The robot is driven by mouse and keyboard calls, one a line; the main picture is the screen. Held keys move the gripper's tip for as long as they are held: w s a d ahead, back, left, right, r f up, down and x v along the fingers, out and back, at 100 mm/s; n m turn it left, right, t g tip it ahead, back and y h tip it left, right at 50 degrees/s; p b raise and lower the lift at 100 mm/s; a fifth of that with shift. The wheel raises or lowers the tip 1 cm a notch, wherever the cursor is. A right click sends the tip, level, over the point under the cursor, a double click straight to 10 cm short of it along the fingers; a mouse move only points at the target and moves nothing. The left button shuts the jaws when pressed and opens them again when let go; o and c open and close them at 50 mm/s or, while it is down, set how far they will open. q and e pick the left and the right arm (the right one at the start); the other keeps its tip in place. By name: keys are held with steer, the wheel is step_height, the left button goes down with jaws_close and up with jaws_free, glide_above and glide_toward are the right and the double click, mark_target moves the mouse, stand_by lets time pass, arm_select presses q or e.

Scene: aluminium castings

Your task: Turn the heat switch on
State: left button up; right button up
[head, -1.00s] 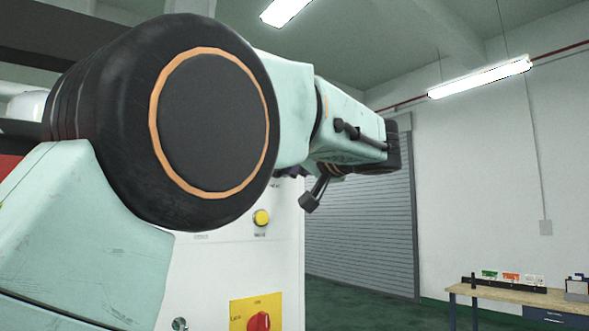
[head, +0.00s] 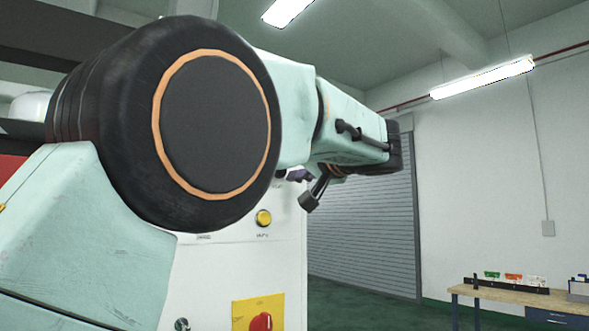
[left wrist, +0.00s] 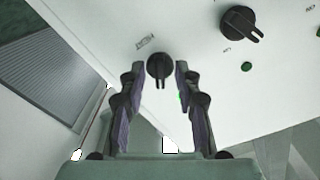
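In the left wrist view a black rotary switch (left wrist: 159,68) sits near the edge of a white panel, with a small label beside it that is too blurred to read surely. Its handle points down in the picture. My left gripper (left wrist: 160,72) is open, with one finger on each side of this switch. Gaps show between the fingers and the handle. A second, larger black switch (left wrist: 238,24) is farther right. My right gripper is not in view.
The cabinet carries a yellow button (head: 263,218) and a red knob on a yellow plate (head: 258,314). A green lamp (left wrist: 246,66) is near the larger switch. A workbench (head: 520,299) stands far right. The floor between is clear.

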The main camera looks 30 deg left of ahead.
arm_select(q)
steer(key=shift+d, duration=0.1)
steer(key=v, duration=0.7)
stand_by(0.5)
steer(key=shift+s+d, duration=0.15)
steer(key=shift+d, duration=0.1)
steer(key=shift+d, duration=0.1)
